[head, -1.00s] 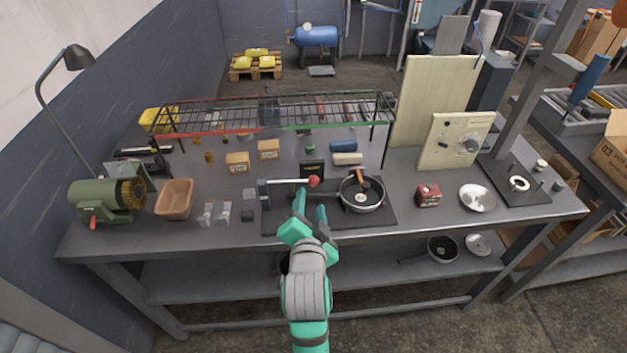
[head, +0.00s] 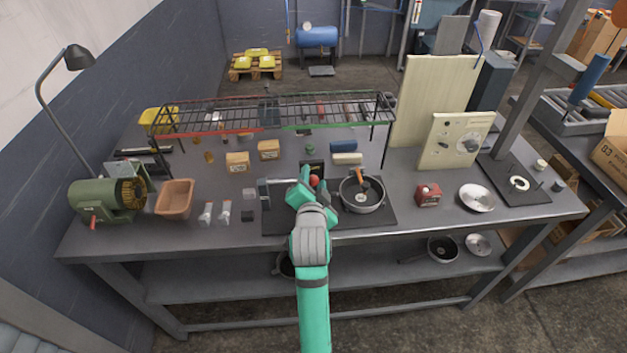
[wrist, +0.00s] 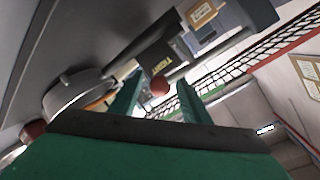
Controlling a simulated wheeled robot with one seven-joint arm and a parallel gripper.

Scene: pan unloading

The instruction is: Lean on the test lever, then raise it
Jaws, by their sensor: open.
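The test lever (head: 278,182) is a pale metal bar that runs roughly level from a grey post, with a red ball knob (head: 314,181) at its right end. My gripper (head: 306,178) is at the knob end and covers part of the bar. In the wrist view the knob (wrist: 159,84) appears between the two spread green fingers of my gripper (wrist: 160,95). The fingers are open; I cannot tell whether either touches the knob.
A frying pan (head: 361,206) stands just right of my gripper on the dark mat (head: 283,222). A black sign box (head: 312,166) is behind the knob. A wire rack (head: 270,118) spans the back of the bench. A red box (head: 428,195) stands farther right.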

